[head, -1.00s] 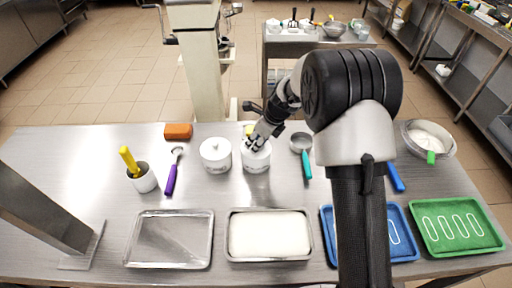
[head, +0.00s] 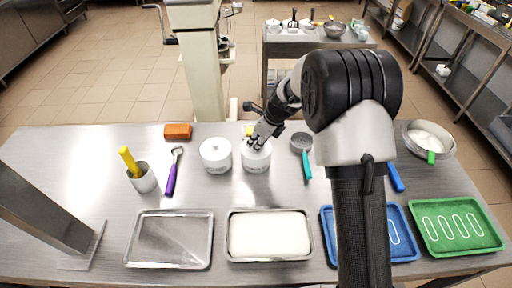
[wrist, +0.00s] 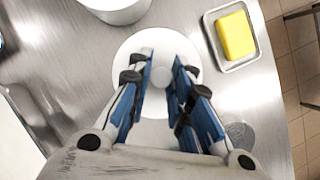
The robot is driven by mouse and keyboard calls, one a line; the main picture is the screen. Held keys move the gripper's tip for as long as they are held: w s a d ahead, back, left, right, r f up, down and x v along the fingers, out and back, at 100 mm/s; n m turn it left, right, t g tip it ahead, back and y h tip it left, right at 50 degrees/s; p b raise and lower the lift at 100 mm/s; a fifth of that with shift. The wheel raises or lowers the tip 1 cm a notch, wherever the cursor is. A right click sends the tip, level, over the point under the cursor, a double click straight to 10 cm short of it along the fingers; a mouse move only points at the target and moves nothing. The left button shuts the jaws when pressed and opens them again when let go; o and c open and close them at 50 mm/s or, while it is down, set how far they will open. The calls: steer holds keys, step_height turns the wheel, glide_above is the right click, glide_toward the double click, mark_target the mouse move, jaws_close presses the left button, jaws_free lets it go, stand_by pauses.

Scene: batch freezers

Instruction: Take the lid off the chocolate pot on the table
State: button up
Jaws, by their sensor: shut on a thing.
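Two white lidded pots stand side by side at the back middle of the table (head: 100,200). My gripper (head: 256,143) is down on top of the right pot (head: 256,164). In the wrist view the blue-padded fingers (wrist: 164,80) are shut on the knob in the middle of the round white lid (wrist: 158,105). The lid looks level; I cannot tell whether it is clear of the pot's rim. The left pot (head: 216,158) has its lid on, and its edge shows in the wrist view (wrist: 115,8). The pots' labels are too small to read.
A yellow block in a small dish (wrist: 236,35) is close behind the right pot. Trays, one with white contents (head: 232,257), line the front edge.

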steer(key=shift+s+f, duration=0.25)
steer(key=shift+f, duration=0.1)
